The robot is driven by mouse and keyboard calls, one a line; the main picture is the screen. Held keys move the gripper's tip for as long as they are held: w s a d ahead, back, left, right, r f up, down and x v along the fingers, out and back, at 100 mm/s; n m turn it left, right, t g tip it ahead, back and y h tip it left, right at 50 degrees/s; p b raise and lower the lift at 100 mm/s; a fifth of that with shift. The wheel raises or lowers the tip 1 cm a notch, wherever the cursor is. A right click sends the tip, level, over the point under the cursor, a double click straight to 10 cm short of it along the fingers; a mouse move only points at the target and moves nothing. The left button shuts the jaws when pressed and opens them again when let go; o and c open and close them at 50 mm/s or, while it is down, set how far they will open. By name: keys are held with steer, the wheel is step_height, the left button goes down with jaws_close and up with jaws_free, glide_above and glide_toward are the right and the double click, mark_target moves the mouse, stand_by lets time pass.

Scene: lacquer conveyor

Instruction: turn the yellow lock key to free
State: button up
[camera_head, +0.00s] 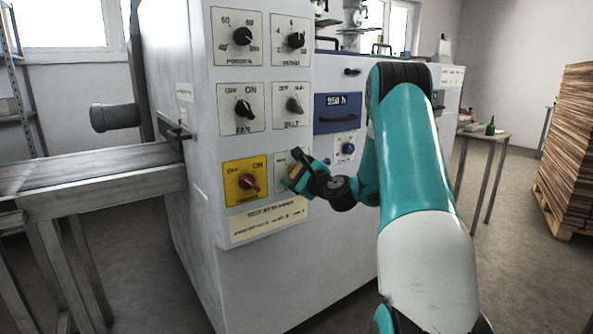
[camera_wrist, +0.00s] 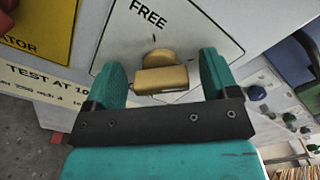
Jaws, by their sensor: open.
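The yellow lock key (camera_wrist: 161,78) is a brass-yellow knob with a flat grip, on a white plate (camera_wrist: 190,30) with the word FREE above it in the wrist view. My gripper (camera_wrist: 166,75) is open, with one teal finger on each side of the key and a visible gap to it on both sides. Whether the fingers touch the panel cannot be told. In the head view my gripper (camera_head: 296,170) is at the lock plate (camera_head: 281,172), right of the yellow plate, and largely hides the key and the plate's lettering.
A red knob (camera_head: 249,182) on a yellow plate (camera_head: 232,171) is just left of the lock. Black knobs (camera_head: 243,108) are above it. A label (camera_head: 268,219) is below. A conveyor (camera_head: 95,170) is at left, a small table (camera_head: 484,135) and stacked boards (camera_head: 572,140) at right.

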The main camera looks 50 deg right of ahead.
steer(key=c, duration=0.9)
